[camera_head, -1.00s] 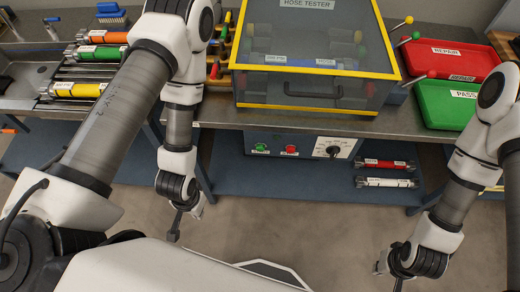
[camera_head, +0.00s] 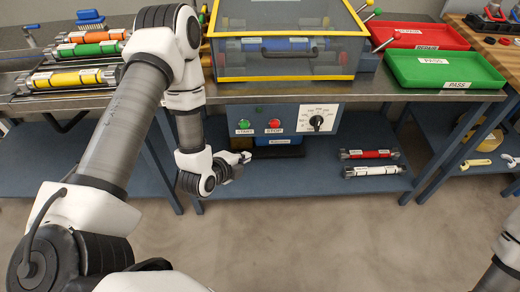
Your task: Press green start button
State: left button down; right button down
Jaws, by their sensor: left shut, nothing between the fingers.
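The green start button (camera_head: 244,124) is on the front control panel under the hose tester, at the panel's left end, above a START label. It is fully in view. My left gripper (camera_head: 244,157) is shut and empty, a little below the button in the picture. It points right, and I see no contact with the button. My right gripper is out of view; only part of my right arm shows at the lower right edge.
A red stop button (camera_head: 274,124) and a dial (camera_head: 317,122) are right of the green one. The hose tester (camera_head: 285,60) has a clear cover. Hoses lie on the lower shelf (camera_head: 300,181). A green pass tray (camera_head: 443,69) and a red repair tray (camera_head: 422,37) stand right.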

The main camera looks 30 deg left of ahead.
aim_at(244, 126)
pick_arm(q)
jog(key=w+a, duration=0.5)
jog(key=w, duration=0.3)
jog(key=shift+a+f, duration=0.15)
jog(key=shift+f, duration=0.25)
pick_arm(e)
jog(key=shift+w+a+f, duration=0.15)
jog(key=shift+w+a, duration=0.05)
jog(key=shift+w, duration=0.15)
pick_arm(q)
jog(key=shift+w, duration=0.1)
jog(key=shift+w+p, duration=0.1)
jog(key=shift+p, duration=0.25)
dwell(0.7)
jog(key=shift+w+a, duration=0.2)
jog(key=shift+w, duration=0.05)
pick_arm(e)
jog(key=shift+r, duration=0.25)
